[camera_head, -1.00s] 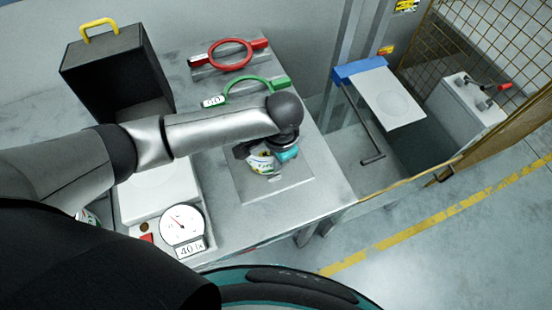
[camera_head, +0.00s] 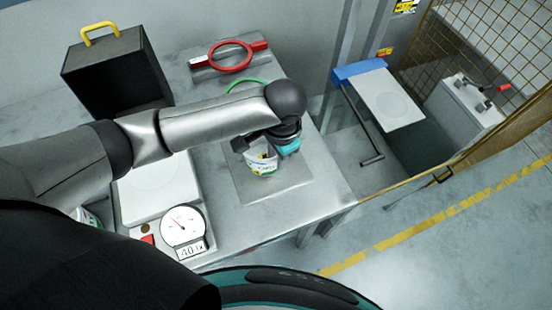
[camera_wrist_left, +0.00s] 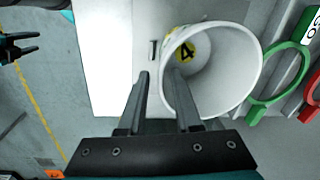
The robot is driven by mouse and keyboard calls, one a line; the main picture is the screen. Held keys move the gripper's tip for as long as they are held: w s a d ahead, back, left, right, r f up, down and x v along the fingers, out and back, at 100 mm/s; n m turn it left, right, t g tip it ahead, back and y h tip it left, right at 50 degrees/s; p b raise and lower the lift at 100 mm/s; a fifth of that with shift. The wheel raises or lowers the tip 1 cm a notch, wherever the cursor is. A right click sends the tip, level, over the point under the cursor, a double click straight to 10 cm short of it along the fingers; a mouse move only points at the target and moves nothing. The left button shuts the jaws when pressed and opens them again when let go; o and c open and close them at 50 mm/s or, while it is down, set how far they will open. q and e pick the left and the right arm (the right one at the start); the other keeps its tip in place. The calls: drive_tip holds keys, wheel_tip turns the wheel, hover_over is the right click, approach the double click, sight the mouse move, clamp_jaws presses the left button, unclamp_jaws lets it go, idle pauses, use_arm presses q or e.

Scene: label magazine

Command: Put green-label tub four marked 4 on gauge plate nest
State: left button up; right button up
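A white tub (camera_head: 262,158) with a green and yellow label stands on or just above a flat grey plate (camera_head: 240,188) on the table. In the left wrist view the open tub (camera_wrist_left: 225,70) shows a yellow disc marked 4 inside. My left gripper (camera_head: 270,142) is at the tub's rim. In the wrist view its fingers (camera_wrist_left: 161,75) are apart, one outside the tub wall and one over its opening, with gaps showing. What I take for my right gripper (camera_wrist_left: 22,45) shows at that view's left edge, jaws apart and empty.
A white platform (camera_head: 150,192) and a dial gauge (camera_head: 183,225) are left of the plate. A black case (camera_head: 115,72), a red ring (camera_head: 230,56) and a green ring (camera_head: 245,81) lie behind. Part of another tub (camera_head: 88,217) shows at lower left. The table right of the plate is clear.

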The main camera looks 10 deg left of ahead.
use_arm(q)
wheel_tip(320, 180, up, 8)
drive_tip(key=shift+s+d+r+p, duration=0.15)
drive_tip(key=shift+s+d+p, duration=0.15)
drive_tip(key=shift+p, duration=0.05)
use_arm(e)
drive_tip(key=shift+r, duration=0.5)
